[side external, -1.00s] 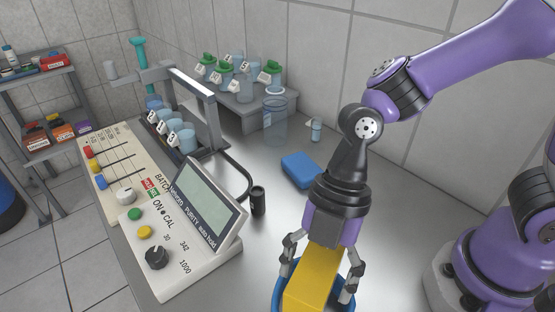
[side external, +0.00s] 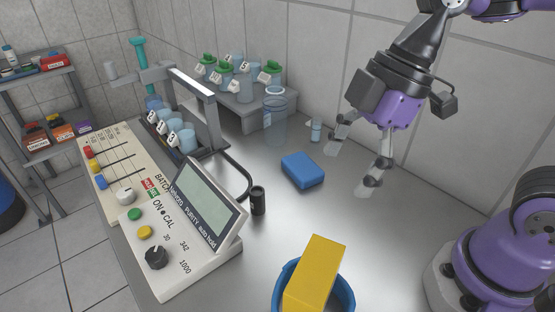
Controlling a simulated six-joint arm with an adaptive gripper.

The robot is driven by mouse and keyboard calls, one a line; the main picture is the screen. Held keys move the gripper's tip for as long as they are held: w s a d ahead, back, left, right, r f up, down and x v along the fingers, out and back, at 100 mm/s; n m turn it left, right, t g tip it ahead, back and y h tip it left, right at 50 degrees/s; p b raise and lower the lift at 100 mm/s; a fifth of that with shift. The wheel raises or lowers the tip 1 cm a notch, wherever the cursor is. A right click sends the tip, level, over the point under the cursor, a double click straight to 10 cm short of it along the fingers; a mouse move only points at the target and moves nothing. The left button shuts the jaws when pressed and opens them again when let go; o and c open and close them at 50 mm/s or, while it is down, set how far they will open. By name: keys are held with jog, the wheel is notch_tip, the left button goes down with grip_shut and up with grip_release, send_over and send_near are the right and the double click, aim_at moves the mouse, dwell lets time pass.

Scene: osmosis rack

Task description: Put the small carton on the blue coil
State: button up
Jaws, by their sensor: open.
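A yellow carton (side external: 317,274) stands at the front of the bench, with the blue coil (side external: 343,290) around its lower part in the picture. Its base is hidden below the frame edge, so I cannot tell exactly how it rests on or inside the coil. My gripper (side external: 355,159) is open and empty. It is raised well above the bench, up and to the right of the carton and apart from it.
A blue block (side external: 302,170) lies mid-bench, with a black cylinder (side external: 258,201) to its left. A control panel with a screen (side external: 205,200) fills the left side. Beakers (side external: 274,108) stand at the back.

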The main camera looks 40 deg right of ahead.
jog(key=d+m+t+h, duration=0.3)
jog(key=d+m+t, duration=0.1)
jog(key=d+m, duration=0.7)
jog(key=shift+f+m+h, duration=0.3)
jog(key=shift+m, duration=0.9)
